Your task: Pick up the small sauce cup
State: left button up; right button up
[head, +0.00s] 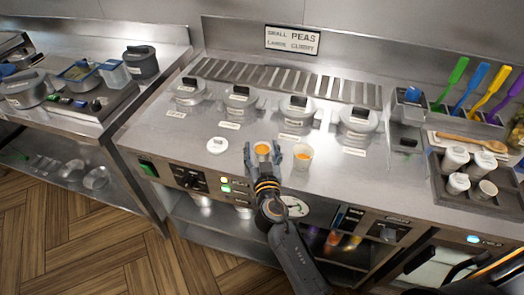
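A small cup of orange sauce (262,149) stands on the steel counter near its front edge. The fingers look spread, with a narrow gap to the cup; contact cannot be made out. The lower part of the cup is hidden behind the gripper. A second, larger-looking clear cup with orange sauce (302,159) stands just right of the right finger, very close to it. My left gripper is not in view.
A white round lid (217,145) lies left of the gripper. Several lidded grey pots (297,108) are set in the counter behind. A dark tray (456,204) with white-lidded containers is at the right, below coloured utensils (469,85).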

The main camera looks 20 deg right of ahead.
jog(key=shift+w+d+f, duration=0.1)
jog(key=shift+f, duration=0.05)
jog(key=c, duration=0.7)
jog(key=shift+o, duration=0.2)
jog(key=shift+r, duration=0.6)
notch_tip(320, 180, up, 2)
jog(key=shift+r+p, duration=0.25)
jog(key=shift+p, duration=0.25)
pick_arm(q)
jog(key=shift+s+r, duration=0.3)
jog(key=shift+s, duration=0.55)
pick_arm(e)
jog(key=s+d+r, duration=0.2)
jog(key=s+r, duration=0.7)
jog(key=s, duration=0.4)
jog(key=shift+s+d+r, duration=0.2)
jog(key=shift+s+r, duration=0.05)
jog(key=shift+s, duration=0.15)
